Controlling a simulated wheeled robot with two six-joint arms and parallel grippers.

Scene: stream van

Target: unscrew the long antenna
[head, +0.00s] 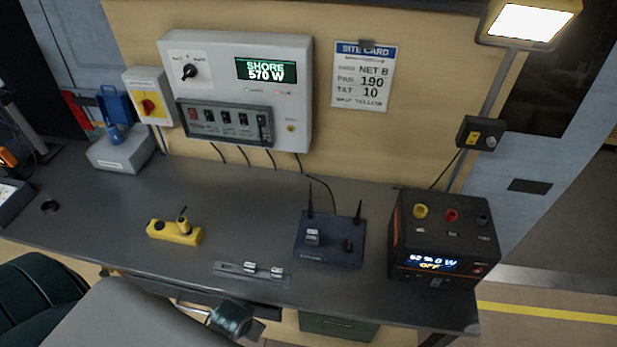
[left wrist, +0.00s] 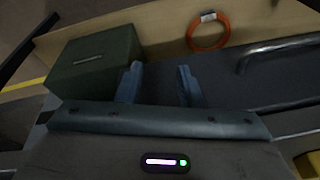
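A dark blue router box (head: 328,250) stands on the desk, right of centre in the head view. Two thin black antennas rise from its back edge. The left antenna (head: 310,200) looks longer than the right antenna (head: 358,212); both stand up from the box. My left gripper (left wrist: 158,84) shows in the left wrist view, with its two fingers apart and nothing seen between them. In the head view my left arm is low, at the desk's front edge, well away from the antennas; its fingertips cannot be made out there. My right gripper is in neither view.
A black power unit (head: 443,240) stands right of the router. A yellow handheld device (head: 174,232) and a strip with small clips (head: 252,271) lie to the left. A green box (left wrist: 95,62) and an orange ring (left wrist: 207,33) are near the left gripper.

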